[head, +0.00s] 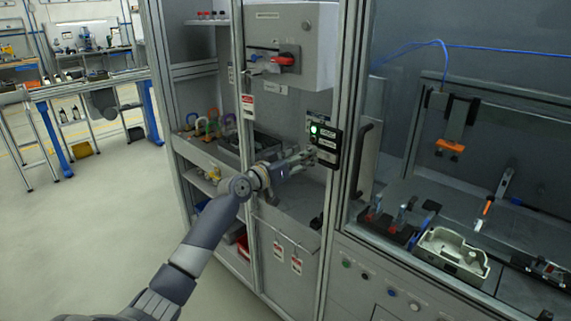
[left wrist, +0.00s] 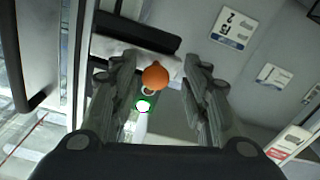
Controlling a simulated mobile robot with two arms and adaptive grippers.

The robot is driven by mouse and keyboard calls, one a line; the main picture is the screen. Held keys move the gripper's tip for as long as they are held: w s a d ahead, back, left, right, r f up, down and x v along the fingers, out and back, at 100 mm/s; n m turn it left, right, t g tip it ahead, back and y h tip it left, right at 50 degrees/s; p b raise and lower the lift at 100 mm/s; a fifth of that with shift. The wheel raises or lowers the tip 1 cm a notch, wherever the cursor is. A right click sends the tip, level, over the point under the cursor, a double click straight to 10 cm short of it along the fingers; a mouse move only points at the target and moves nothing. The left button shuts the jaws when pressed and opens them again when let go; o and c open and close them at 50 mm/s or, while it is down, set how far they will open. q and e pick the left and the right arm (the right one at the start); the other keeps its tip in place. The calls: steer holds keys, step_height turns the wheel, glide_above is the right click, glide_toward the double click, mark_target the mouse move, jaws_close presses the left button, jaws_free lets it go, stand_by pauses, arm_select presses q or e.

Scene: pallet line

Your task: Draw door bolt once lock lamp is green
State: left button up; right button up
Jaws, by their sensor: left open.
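The lock lamp (head: 314,129) glows green on a black lock box (head: 325,143) on the door frame. It also shows green in the left wrist view (left wrist: 143,106). My left gripper (head: 309,156) is at the lower left of this box. In the left wrist view, its two fingers (left wrist: 156,82) are spread apart. A round orange knob (left wrist: 155,75), which looks like the bolt's knob, sits between them with gaps on both sides. The knob and the bolt are hidden in the head view. My right gripper is not in view.
A dark vertical door handle (head: 361,160) stands right of the lock box. A grey cabinet with a red rotary switch (head: 287,59) is above. Red-and-white tags (head: 297,265) hang below my left arm. A pale housing (head: 452,254) lies in the cell at right.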

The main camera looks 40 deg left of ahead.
arm_select(q)
steer(key=s+a, duration=0.1)
steer(key=s, duration=1)
steer(key=shift+w+f, duration=0.1)
